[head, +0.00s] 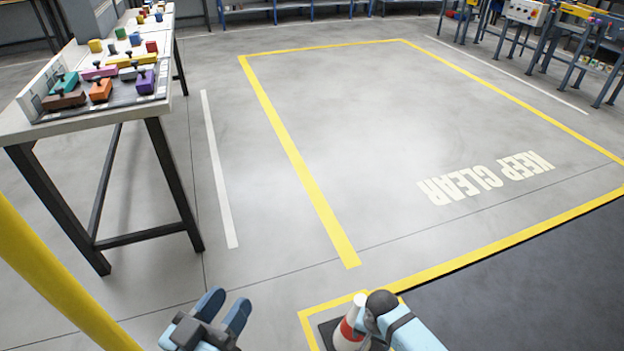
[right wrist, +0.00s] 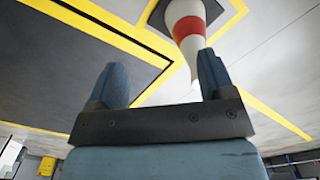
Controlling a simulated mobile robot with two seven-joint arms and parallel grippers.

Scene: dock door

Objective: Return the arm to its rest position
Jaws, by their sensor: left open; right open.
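My left gripper (head: 224,308) is at the bottom of the head view, over bare floor, with its two blue fingers apart and nothing between them. My right arm (head: 410,328) reaches in at the bottom, and its fingers cannot be made out there. In the right wrist view my right gripper (right wrist: 162,80) is open, its fingers spread with nothing gripped. A red and white cone (head: 346,328) stands on the floor beside my right arm, which partly hides it. The cone also shows in the right wrist view (right wrist: 188,28), beyond the fingers and partly overlapped by one.
A workbench (head: 70,122) with coloured knobbed blocks stands at the left. A yellow post (head: 45,265) rises at the lower left. The yellow-lined KEEP CLEAR area (head: 400,130) is empty. A dark floor area (head: 530,290) lies lower right. Blue-framed stands (head: 550,50) are at the far right.

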